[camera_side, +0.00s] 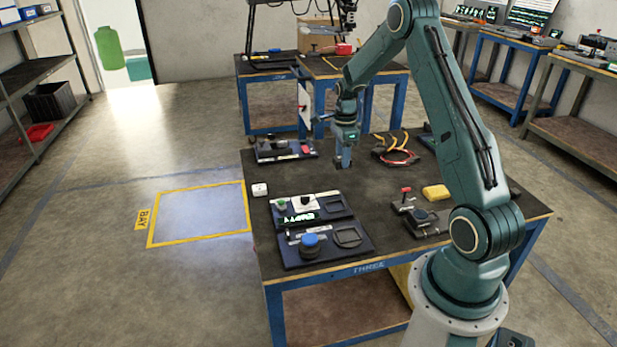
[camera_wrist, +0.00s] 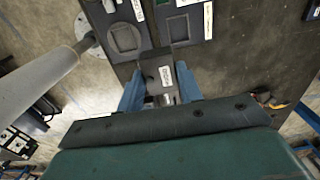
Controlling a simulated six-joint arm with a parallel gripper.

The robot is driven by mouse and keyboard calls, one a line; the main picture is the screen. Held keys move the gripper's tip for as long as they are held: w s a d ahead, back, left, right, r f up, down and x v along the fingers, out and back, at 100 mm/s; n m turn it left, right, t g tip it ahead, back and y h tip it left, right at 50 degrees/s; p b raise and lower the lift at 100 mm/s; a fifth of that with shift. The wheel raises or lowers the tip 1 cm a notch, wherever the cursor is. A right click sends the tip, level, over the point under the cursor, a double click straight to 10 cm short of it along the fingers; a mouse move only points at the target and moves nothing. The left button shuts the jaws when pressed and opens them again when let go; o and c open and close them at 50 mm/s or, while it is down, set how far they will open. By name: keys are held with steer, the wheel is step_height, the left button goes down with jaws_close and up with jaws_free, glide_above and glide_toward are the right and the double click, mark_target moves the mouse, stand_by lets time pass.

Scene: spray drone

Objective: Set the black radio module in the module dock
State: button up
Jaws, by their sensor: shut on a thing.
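The black radio module (camera_wrist: 152,78), a dark block with white labels, sits between my gripper's blue fingers (camera_wrist: 160,92) in the wrist view. My gripper is shut on it. In the side view my gripper (camera_side: 344,154) points down near the middle of the table, with the dark module (camera_side: 342,164) mostly hidden at its tips. Two dark panels have square recesses: the front one (camera_side: 348,237) beside a blue knob, the rear one (camera_side: 331,207) beside a green display. Both recesses look empty. I cannot read which is the module dock. My gripper is behind both panels.
A blue knob (camera_side: 309,241) stands up from the front panel. Bare tabletop lies around my gripper.

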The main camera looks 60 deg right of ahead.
steer(key=shift+w+d+f, duration=0.1)
steer(key=shift+w+d, duration=0.7)
steer(key=shift+d, duration=0.25)
steer(key=shift+w+d, duration=0.8)
steer(key=shift+d, duration=0.2)
glide_above(335, 207)
step_height(335, 207, down, 16)
steer(key=shift+r, duration=0.1)
steer(key=shift+f, duration=2.1)
steer(key=shift+f, duration=0.15)
steer(key=o, duration=1)
